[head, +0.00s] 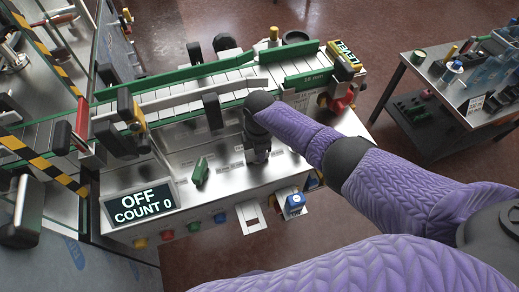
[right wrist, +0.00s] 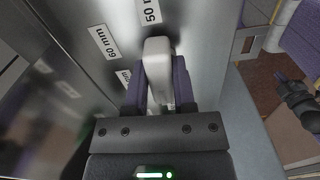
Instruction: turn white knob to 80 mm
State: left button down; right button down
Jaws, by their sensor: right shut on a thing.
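The white knob (right wrist: 158,65) is a rounded pale bar in the right wrist view. My right gripper (right wrist: 160,82) is shut on it, one finger on each side. The knob's far end points up in that view, close below the "50" label (right wrist: 151,11). The "60 mm" label (right wrist: 103,42) is up and left of the knob, and further labels to the lower left are partly hidden or hard to read. In the head view my right gripper (head: 257,154) points down at the machine's front panel and hides the knob. My left gripper is not in view.
The machine's conveyor (head: 190,92) with green rails runs behind my right gripper. A display (head: 140,203) reads "OFF COUNT 0". Coloured buttons line the front edge. A side table (head: 470,85) stands at right.

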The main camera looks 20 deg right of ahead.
jog(key=shift+n, duration=0.4)
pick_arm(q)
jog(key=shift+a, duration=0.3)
pick_arm(e)
jog(key=shift+c, duration=2.2)
grip_release()
notch_tip(320, 180, up, 9)
jog(key=p, duration=0.3)
jog(key=shift+p, duration=0.3)
jog(key=shift+r, duration=0.5)
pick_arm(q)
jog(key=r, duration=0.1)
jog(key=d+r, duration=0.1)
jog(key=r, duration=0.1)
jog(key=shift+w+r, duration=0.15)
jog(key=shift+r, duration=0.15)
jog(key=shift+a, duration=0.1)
